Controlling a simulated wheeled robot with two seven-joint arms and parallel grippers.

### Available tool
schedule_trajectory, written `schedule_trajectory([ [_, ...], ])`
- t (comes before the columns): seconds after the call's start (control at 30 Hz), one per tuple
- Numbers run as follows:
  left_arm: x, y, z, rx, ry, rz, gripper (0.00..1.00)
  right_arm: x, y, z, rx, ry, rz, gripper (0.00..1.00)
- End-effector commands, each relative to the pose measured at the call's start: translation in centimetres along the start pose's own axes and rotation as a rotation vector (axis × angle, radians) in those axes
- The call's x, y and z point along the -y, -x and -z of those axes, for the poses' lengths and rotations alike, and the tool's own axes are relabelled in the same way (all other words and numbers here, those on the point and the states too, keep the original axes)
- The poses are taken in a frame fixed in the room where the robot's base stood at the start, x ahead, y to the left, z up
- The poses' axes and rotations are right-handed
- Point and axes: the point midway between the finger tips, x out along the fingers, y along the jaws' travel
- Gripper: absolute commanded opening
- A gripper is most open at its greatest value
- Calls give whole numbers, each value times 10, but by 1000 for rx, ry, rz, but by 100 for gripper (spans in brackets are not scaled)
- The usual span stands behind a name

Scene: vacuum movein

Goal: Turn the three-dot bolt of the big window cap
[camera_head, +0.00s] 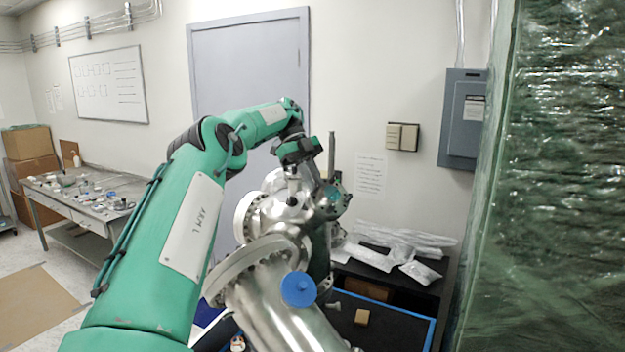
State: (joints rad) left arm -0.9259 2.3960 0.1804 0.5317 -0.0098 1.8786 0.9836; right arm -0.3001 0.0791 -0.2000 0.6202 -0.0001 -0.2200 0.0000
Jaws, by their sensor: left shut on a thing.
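A shiny metal vacuum chamber (275,310) with several round bolted flanges stands at the centre. A big flange with a ring of bolts (262,250) faces up and left, and a smaller round flange (246,214) sits behind it. I cannot make out which part is the big window cap, and dots on bolts are too small to see. My left arm reaches over from the left, and its gripper (292,190) points down at the top of the chamber. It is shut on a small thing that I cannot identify. My right gripper is not in view.
A round blue knob or cap (298,289) shows in front of the chamber. Green plastic sheeting (550,180) fills the right side. A steel bench (75,205) stands far left.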

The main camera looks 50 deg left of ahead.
Motion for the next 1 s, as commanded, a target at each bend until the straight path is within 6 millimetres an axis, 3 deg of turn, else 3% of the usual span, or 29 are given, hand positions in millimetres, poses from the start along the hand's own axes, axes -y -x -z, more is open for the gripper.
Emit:
schedule_trajectory([
  [0.03, -1, -2, -1, 0, 2, -4, 0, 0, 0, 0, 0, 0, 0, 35],
  [0.07, -1, -2, -1, 0, 2, -4, 15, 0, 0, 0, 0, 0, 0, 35],
  [0.17, 0, -1, -1, 0, 2, -3, 35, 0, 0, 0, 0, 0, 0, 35],
  [1.0, -1, 0, 0, -1, 3, 16, 35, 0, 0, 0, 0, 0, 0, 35],
])
